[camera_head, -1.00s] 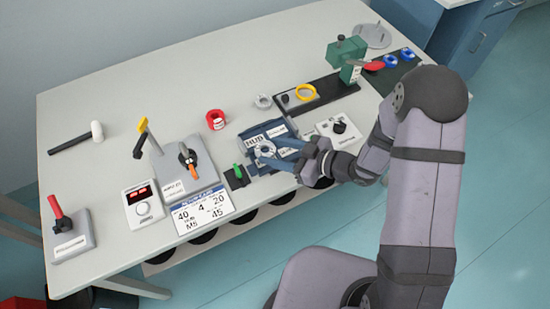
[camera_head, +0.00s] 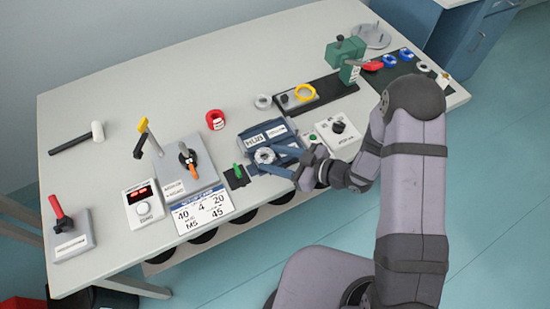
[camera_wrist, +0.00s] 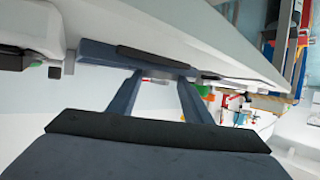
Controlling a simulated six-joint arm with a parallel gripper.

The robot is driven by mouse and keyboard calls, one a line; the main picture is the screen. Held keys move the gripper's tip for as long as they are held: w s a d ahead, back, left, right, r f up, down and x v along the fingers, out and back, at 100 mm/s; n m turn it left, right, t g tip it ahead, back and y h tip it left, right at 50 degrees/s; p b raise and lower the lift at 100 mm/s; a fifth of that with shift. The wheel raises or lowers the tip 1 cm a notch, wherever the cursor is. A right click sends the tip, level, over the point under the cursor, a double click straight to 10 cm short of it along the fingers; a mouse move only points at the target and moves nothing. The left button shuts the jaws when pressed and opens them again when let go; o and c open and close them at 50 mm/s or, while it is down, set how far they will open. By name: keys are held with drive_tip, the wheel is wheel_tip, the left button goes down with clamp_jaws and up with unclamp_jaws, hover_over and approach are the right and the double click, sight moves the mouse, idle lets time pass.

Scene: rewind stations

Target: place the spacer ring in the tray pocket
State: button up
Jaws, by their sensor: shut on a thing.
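My gripper (camera_head: 272,162) is shut on a light grey ring (camera_head: 264,155), which I take to be the spacer ring. They are at the front of a dark blue tray (camera_head: 249,131) labelled HUB, near the table's front edge. I cannot tell whether the ring touches the tray, and the tray's pocket is not clear. In the wrist view my two fingers (camera_wrist: 160,80) reach forward to a dark blue bar; the ring is not clear there.
A green-handled device (camera_head: 238,172) is close left of the tray, and a box with a dark knob (camera_head: 338,127) is to its right. The table's back left is mostly clear.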

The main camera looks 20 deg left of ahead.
drive_tip(key=shift+s+d+f+b, duration=0.15)
drive_tip(key=shift+f+b, duration=0.1)
drive_tip(key=shift+f, duration=0.25)
drive_tip(key=shift+s+d+f+b, duration=0.15)
drive_tip(key=shift+f+b, duration=0.1)
drive_tip(key=shift+f, duration=0.2)
drive_tip(key=shift+a, duration=0.1)
drive_tip(key=o, duration=1.1)
drive_tip(key=shift+r+p, duration=0.5)
drive_tip(key=shift+r, duration=0.05)
drive_tip(key=shift+w+d, duration=0.15)
drive_tip(key=shift+d, duration=0.05)
drive_tip(key=v, duration=0.3)
drive_tip(key=b+v, duration=0.1)
drive_tip(key=v, duration=0.7)
drive_tip(key=shift+r, duration=0.4)
